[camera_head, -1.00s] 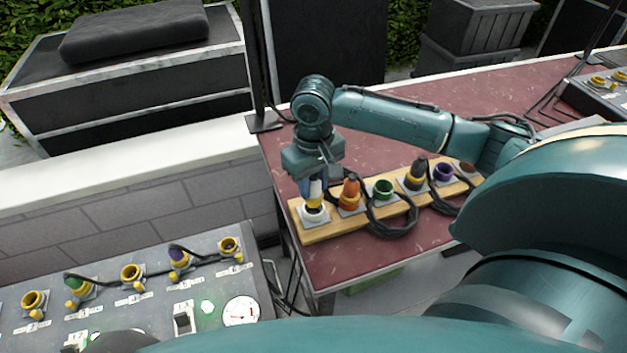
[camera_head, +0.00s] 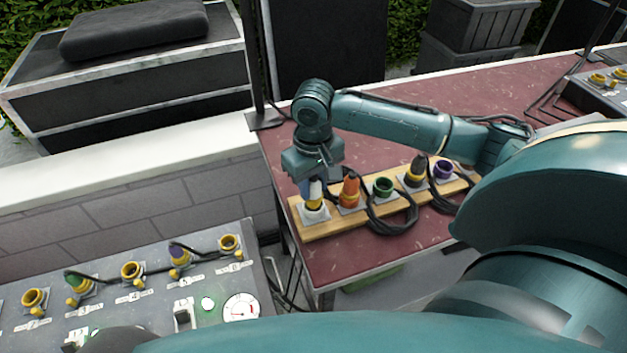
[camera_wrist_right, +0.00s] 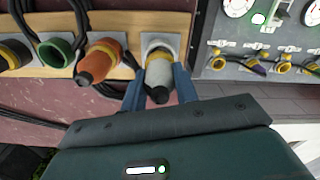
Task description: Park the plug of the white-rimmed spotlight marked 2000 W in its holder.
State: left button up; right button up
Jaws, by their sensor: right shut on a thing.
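The white plug (camera_head: 315,191) stands upright at the white holder (camera_head: 314,213), at the left end of the wooden board (camera_head: 330,229). It also shows in the right wrist view (camera_wrist_right: 159,76), with its yellow band at the holder's mouth. My right gripper (camera_head: 312,188) is shut on the white plug; its blue fingers (camera_wrist_right: 160,88) lie on both sides of it. Whether the plug is fully seated I cannot tell. The spotlight marked 2000 W is not in view. My left gripper is not in view.
On the same board an orange plug (camera_head: 350,188) stands close beside, then an empty green holder (camera_head: 383,187), a black plug (camera_head: 417,169) and a purple holder (camera_head: 443,169). Coiled black cables (camera_head: 393,228) hang over the board. A grey socket panel (camera_head: 140,305) stands at lower left.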

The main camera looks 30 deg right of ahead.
jog(key=shift+f, duration=1.1)
jog(key=o, duration=1.1)
jog(key=shift+o, duration=0.7)
jog(key=shift+o, duration=1.1)
jog(key=shift+r, duration=2.5)
